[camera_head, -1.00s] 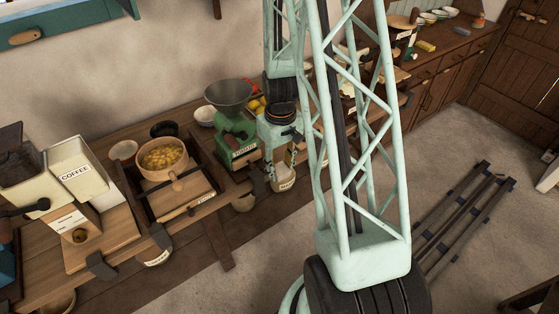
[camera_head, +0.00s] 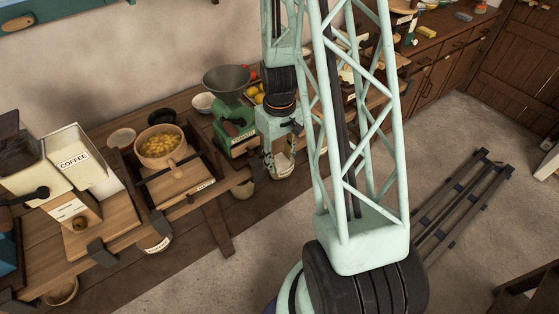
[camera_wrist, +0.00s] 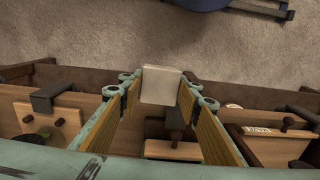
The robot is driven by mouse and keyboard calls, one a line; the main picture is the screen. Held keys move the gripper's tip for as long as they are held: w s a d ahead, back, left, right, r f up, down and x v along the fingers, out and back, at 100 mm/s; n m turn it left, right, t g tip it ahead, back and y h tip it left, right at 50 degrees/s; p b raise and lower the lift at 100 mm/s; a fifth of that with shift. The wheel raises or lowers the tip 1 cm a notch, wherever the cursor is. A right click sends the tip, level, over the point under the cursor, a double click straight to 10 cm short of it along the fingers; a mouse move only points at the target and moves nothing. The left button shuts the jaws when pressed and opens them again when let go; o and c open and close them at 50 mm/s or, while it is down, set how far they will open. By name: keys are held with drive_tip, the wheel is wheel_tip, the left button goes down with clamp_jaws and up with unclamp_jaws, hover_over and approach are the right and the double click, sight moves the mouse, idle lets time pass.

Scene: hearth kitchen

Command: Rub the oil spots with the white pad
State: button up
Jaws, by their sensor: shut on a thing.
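The white pad (camera_wrist: 161,86) shows in the wrist view as a pale, nearly square block between the fingertips. My gripper (camera_wrist: 161,92) is shut on it, with one finger along each side. In the head view my gripper (camera_head: 280,162) points down at the right of the green grinder, by the table's front edge. A pale piece shows between its fingers there, partly hidden by them. I cannot make out any oil spots in either view.
A green grinder (camera_head: 236,130) with a grey bowl stands left of my gripper. A pot of yellow pieces (camera_head: 160,147), a coffee bin (camera_head: 78,160) and wooden boards (camera_head: 100,232) fill the table's left. Dark rails (camera_head: 465,205) lie on the floor at right, with bare floor around them.

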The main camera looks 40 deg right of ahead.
drive_tip(key=shift+w+d+r, duration=0.2)
drive_tip(key=shift+w+d, duration=0.2)
drive_tip(key=shift+d, duration=0.05)
drive_tip(key=w+d+r+m+b, duration=0.1)
drive_tip(key=w+d+r+m, duration=0.1)
drive_tip(key=w+d+r, duration=0.5)
drive_tip(key=w+d+r+m, duration=0.1)
drive_tip(key=w+d+r, duration=0.2)
drive_tip(key=d+r, duration=0.6)
drive_tip(key=d+r+m, duration=0.1)
drive_tip(key=d+r, duration=0.3)
drive_tip(key=r, duration=0.4)
drive_tip(key=s+d+r+m+b, duration=0.1)
drive_tip(key=d+r, duration=0.4)
drive_tip(key=r, duration=0.4)
drive_tip(key=d+r+m, duration=0.1)
drive_tip(key=d+r, duration=0.3)
drive_tip(key=r, duration=0.4)
drive_tip(key=shift+s+d+r, duration=0.15)
drive_tip(key=shift+s, duration=0.15)
